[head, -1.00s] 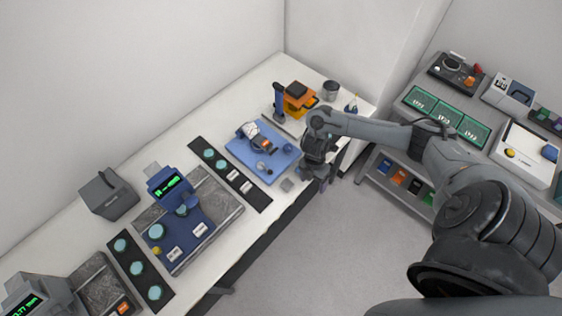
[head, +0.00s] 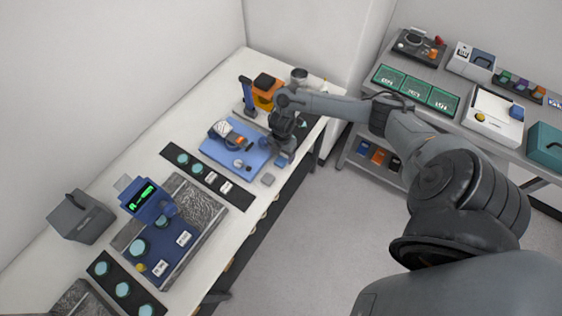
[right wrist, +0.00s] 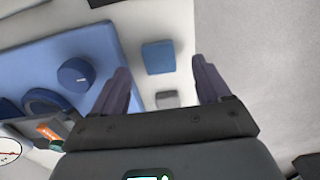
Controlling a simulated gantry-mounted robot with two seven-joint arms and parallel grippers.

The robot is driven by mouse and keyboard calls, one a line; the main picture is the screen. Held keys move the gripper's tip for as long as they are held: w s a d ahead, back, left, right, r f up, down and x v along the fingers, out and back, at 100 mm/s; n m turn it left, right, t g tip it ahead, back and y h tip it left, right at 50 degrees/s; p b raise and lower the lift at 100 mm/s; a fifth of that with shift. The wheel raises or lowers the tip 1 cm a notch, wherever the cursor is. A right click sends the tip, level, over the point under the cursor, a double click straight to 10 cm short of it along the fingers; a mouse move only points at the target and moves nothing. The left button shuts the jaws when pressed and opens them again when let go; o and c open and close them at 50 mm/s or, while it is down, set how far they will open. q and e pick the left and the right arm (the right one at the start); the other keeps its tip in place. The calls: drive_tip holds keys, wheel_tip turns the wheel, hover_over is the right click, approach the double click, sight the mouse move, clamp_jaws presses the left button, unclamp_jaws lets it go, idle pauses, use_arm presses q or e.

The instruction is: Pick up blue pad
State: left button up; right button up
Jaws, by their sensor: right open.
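A small square blue pad (right wrist: 158,57) lies on the white bench top in the right wrist view, between and beyond my fingertips. It also shows in the head view (head: 281,161), just below my right gripper (head: 288,148) and partly covered by it. In the right wrist view my right gripper (right wrist: 160,75) is open, its two dark fingers apart with nothing held. A small grey block (right wrist: 167,99) lies close to the pad, between the fingers in that view; the head view shows it too (head: 268,180). My left gripper is not in view.
A blue tray (head: 215,155) with tools lies left of the pad, its dark blue knob (right wrist: 76,75) close to one finger. A black strip with discs (head: 235,195), an orange device (head: 264,95) and a grey cup (head: 299,76) share the bench. Open floor lies right.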

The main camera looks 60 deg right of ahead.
sight(282, 160)
drive_tip(key=shift+d+f, duration=0.15)
drive_tip(key=shift+f, duration=1.85)
drive_tip(key=c, duration=1.1)
